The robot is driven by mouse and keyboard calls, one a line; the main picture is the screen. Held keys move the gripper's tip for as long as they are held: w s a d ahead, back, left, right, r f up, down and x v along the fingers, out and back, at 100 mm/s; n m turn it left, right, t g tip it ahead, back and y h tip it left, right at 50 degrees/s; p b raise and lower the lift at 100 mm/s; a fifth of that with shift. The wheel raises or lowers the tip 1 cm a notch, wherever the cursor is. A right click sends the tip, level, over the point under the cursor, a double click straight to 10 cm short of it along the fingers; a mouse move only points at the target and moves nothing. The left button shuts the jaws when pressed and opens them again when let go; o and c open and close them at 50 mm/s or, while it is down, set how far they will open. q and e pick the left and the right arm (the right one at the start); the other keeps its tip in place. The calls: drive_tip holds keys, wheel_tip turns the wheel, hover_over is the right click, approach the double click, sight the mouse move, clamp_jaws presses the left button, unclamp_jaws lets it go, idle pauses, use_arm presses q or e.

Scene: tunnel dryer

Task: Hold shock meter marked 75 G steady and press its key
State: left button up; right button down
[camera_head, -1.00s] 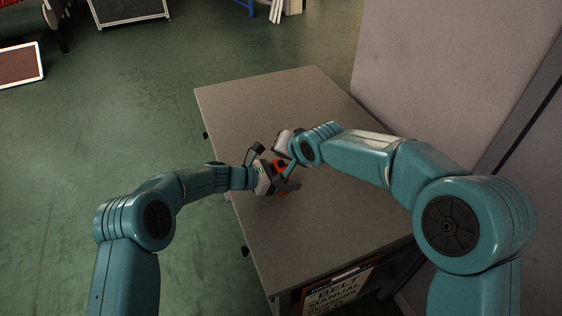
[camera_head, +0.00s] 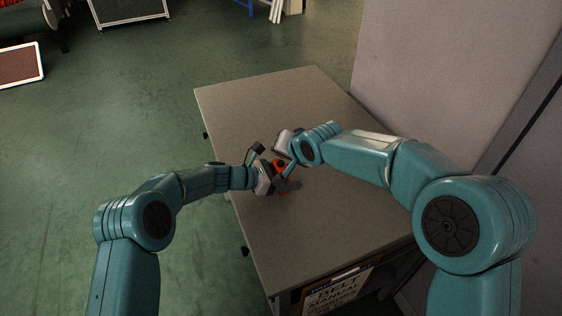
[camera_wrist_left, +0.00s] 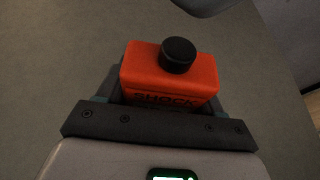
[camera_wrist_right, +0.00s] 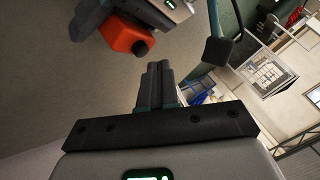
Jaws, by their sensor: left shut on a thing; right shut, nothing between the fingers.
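The shock meter (camera_head: 279,163) is an orange-red block with a round black key on its top. In the left wrist view the meter (camera_wrist_left: 165,78) sits between my left fingers, its key (camera_wrist_left: 178,54) facing up and uncovered. The word SHOCK shows on its face; the lines below are hidden, and I cannot read 75 G. My left gripper (camera_head: 277,182) is shut on the meter over the table. My right gripper (camera_wrist_right: 157,80) is shut and empty. In its view the meter (camera_wrist_right: 126,36) and key (camera_wrist_right: 143,48) lie up and left of the fingertips, apart from them.
The grey-brown table (camera_head: 245,105) is otherwise bare, with free room at its far end. A pale wall panel (camera_head: 445,70) stands along its right side. A printed manual sign (camera_head: 335,292) is at the table's near end. Green floor lies open to the left.

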sight(283, 167)
drive_tip(key=shift+f, duration=0.15)
idle(0.5)
drive_tip(key=shift+f, duration=0.3)
drive_tip(key=shift+f, duration=0.6)
idle(0.8)
drive_tip(key=shift+r, duration=1)
drive_tip(key=shift+r, duration=2.55)
use_arm(q)
drive_tip(key=o, duration=1.2)
drive_tip(key=shift+c, duration=0.2)
